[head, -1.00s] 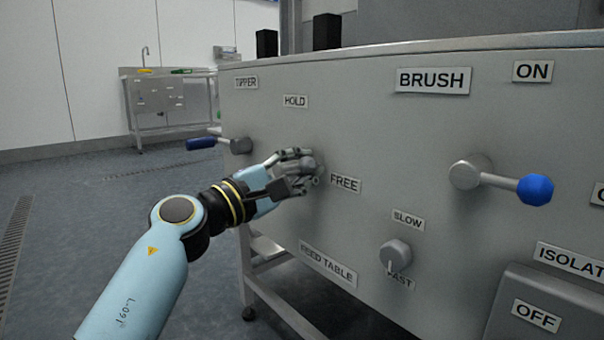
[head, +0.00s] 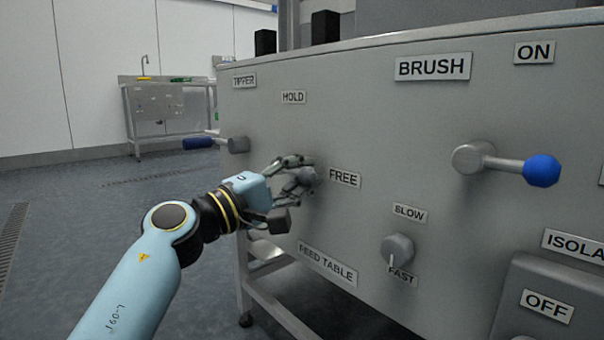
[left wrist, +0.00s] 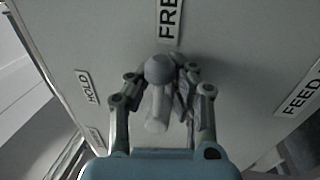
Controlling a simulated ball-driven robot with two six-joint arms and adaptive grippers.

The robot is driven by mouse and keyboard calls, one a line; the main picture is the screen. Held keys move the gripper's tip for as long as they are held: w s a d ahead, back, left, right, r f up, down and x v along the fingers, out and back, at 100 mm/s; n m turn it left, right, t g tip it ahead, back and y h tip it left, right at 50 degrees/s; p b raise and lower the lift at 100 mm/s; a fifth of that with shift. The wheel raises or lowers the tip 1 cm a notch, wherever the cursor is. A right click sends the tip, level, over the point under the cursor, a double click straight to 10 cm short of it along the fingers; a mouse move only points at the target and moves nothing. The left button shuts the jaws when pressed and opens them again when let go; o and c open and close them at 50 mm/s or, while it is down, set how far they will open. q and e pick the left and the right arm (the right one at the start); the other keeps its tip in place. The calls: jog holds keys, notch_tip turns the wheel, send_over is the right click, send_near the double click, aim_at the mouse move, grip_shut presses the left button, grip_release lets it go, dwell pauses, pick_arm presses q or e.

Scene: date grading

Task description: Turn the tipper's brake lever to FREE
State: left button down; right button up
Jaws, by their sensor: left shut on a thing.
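The tipper's brake lever is a short grey lever with a rounded knob (head: 308,175) on the grey panel. It lies below the HOLD label (head: 293,97) and just left of the FREE label (head: 344,178). My left gripper (head: 294,174) is shut on it, and its fingers hide much of the lever in the head view. In the left wrist view the round grey knob (left wrist: 160,69) sits between the fingertips, with its pale shaft running down the picture. The knob end points toward the FREE label (left wrist: 168,20). My right gripper is out of view.
A dark blue-handled lever (head: 199,143) sticks out left of my gripper, under the TIPPER label. The BRUSH lever (head: 540,171) and the SLOW/FAST knob (head: 397,249) are to the right. A steel sink (head: 165,85) stands at the back; the floor on the left is clear.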

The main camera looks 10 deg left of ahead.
pick_arm(q)
jog(key=shift+s+f, duration=0.15)
jog(key=shift+f, duration=0.05)
jog(key=c, duration=1.7)
grip_release()
jog(key=shift+o, duration=1.2)
jog(key=o, duration=0.3)
jog(key=shift+r, duration=0.15)
jog(key=shift+o, duration=0.2)
jog(key=v, duration=1.2)
jog(key=shift+a, duration=0.1)
